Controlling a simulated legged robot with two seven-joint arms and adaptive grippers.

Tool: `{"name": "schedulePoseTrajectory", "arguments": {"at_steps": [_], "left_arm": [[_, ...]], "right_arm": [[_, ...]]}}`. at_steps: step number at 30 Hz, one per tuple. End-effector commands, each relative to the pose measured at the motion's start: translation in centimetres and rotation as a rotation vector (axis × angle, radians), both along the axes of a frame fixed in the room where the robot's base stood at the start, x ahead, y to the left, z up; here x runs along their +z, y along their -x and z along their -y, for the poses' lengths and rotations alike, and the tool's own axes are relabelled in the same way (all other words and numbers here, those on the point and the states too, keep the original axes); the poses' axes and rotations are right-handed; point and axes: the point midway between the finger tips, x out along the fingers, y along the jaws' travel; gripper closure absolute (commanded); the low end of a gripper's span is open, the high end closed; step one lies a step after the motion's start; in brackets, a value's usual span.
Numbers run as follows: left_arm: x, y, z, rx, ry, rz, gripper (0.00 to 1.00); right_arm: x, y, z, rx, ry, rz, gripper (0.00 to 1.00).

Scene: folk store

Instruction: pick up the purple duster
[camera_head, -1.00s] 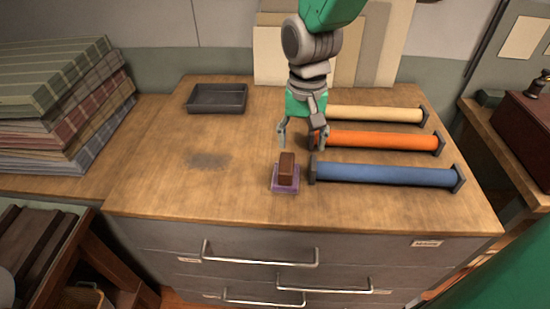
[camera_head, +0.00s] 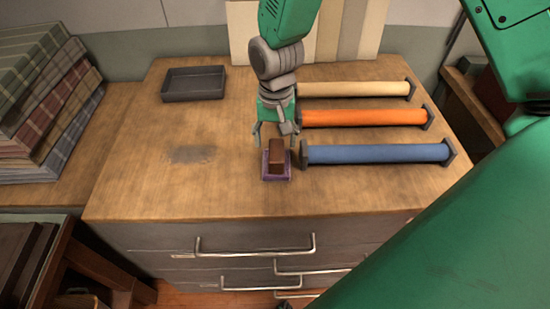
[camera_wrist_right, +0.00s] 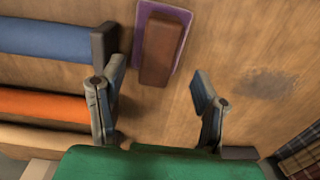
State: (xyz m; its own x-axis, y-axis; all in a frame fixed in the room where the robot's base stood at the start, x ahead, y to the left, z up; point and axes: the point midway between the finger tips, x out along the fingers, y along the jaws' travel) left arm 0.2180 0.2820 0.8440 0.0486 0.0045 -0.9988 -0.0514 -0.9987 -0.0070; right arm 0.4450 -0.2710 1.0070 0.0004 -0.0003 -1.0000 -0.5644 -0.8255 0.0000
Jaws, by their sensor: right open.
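The purple duster (camera_head: 277,160) has a purple pad under a brown block handle and lies on the wooden top near its front edge. My right gripper (camera_head: 275,138) is open and empty, with its fingers apart just behind the handle. In the right wrist view the duster (camera_wrist_right: 163,48) lies a little beyond the two open fingertips of the gripper (camera_wrist_right: 160,82), in line with the gap between them. I cannot tell the exact height of the fingertips above the wood. My left gripper is not in view.
Blue (camera_head: 375,154), orange (camera_head: 365,117) and cream (camera_head: 352,89) rolls with dark end pieces lie close on the right. A dark empty tray (camera_head: 194,84) stands at the back left. Folded plaid cloths (camera_head: 45,110) are stacked at far left. The wood left of the duster is clear.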

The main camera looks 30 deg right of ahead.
Motion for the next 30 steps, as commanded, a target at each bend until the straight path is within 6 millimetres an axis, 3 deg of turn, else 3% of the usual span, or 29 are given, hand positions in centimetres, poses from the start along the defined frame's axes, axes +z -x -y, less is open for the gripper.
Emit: {"name": "schedulePoseTrajectory", "arguments": {"at_steps": [7,17,21,22,30], "left_arm": [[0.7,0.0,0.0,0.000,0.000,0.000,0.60],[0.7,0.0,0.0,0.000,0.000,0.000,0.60],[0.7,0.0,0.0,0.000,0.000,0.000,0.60],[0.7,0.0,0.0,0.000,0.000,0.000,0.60],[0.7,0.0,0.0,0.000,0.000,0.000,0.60]], "right_arm": [[-3.7,0.4,-0.1,-0.001,0.000,-0.006,0.43],[-4.4,0.4,-0.1,-0.001,0.000,-0.002,0.43],[-4.4,0.4,-0.1,0.000,0.000,-0.002,0.92],[-4.4,0.4,-0.1,0.000,0.000,-0.002,0.98],[-4.3,0.3,-0.1,0.000,0.000,-0.001,0.98]]}}
